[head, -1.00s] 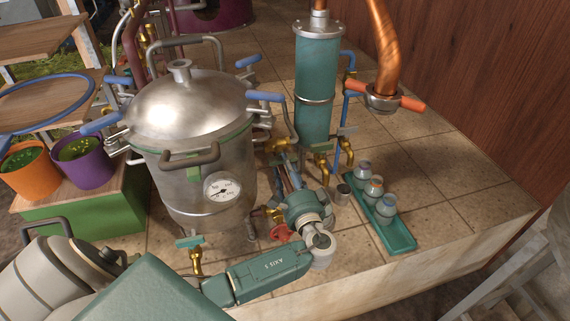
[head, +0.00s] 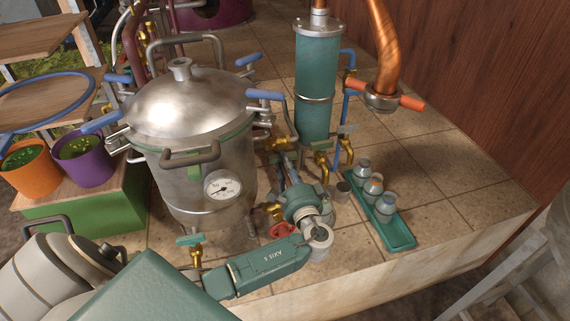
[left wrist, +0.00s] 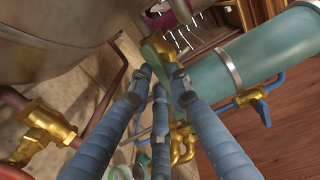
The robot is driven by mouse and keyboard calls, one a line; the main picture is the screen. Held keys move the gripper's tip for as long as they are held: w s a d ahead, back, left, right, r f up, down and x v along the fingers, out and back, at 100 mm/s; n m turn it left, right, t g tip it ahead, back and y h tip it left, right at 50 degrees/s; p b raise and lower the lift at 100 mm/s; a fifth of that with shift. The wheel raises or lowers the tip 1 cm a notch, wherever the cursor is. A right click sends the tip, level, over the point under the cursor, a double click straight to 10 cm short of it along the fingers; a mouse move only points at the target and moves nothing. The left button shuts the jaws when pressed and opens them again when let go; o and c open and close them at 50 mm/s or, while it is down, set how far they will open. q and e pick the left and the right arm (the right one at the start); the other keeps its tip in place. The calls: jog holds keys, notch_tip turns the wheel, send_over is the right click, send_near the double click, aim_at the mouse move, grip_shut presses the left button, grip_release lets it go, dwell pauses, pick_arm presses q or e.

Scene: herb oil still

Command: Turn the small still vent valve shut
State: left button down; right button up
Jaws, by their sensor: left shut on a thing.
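The valve in my left gripper has a brass body (head: 276,143) at the right side of the steel still pot (head: 195,150) in the head view. Its green lever handle (left wrist: 158,45) shows in the left wrist view between my fingertips. My right gripper is not in view.
A teal column (head: 317,90) with brass valves (head: 322,160) stands close to the right of my gripper. A green tray (head: 400,238) with small jars lies farther right. Another brass valve (head: 196,248) stands left of my forearm.

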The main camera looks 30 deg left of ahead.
pick_arm(q)
jog(key=shift+s+a+r+m+p, duration=0.1)
jog(key=shift+m+p, duration=2.45)
jog(key=shift+m, duration=1.95)
jog(key=shift+s+r+m+p, duration=0.1)
jog(key=shift+m+p, duration=2.4)
jog(key=shift+m, duration=2)
jog(key=c, duration=1.6)
grip_release()
